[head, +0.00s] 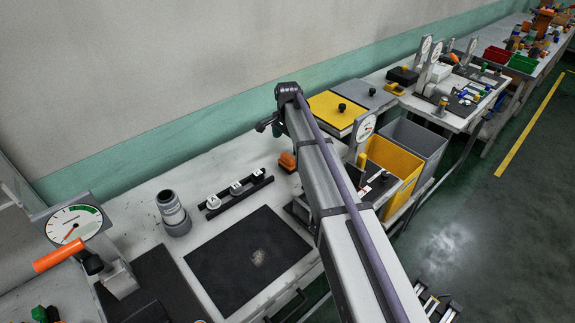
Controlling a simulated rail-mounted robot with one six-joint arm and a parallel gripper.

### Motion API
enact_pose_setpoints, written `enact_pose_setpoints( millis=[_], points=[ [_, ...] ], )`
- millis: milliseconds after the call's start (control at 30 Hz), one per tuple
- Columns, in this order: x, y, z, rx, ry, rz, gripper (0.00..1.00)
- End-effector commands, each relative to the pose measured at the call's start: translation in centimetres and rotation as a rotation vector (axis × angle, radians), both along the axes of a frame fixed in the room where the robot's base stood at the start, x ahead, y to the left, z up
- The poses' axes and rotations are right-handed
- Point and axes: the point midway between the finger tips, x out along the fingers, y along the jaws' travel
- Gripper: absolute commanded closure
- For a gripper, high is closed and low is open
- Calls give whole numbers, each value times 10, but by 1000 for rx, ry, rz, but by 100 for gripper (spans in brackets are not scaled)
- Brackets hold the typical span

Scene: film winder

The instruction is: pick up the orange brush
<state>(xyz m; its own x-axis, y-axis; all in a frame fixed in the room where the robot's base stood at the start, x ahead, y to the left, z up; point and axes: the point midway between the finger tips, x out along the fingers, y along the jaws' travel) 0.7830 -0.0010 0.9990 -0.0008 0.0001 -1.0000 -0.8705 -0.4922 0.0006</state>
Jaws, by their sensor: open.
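The orange brush (288,160) appears as a small orange block with a dark part, on the light bench just left of my arm. My gripper (264,126) shows as a small dark shape at the far end of my arm, above and to the left of the brush. It is open and apart from the brush, with nothing seen in it. Its fingertips are too small to make out clearly, and my arm link hides part of the bench to the right of the brush.
A black rack with white knobs (236,194), a grey cylinder (173,213) and a black mat (248,258) lie left of the arm. A dial gauge with an orange handle (60,255) stands at far left. Yellow (394,165) and grey (415,147) bins stand right.

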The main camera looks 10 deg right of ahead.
Motion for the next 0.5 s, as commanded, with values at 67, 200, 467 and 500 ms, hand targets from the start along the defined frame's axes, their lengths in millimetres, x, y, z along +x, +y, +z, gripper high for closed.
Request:
enact_pose_setpoints(
  millis=[67, 200, 467, 500],
  points=[
    [0, 0, -24, 0, 0, 1, 0],
    [0, 0, -51, 0, 0, 2, 0],
    [0, 0, -60, 0, 0, 3, 0],
    [0, 0, -67, 0, 0, 3, 0]
  ],
)
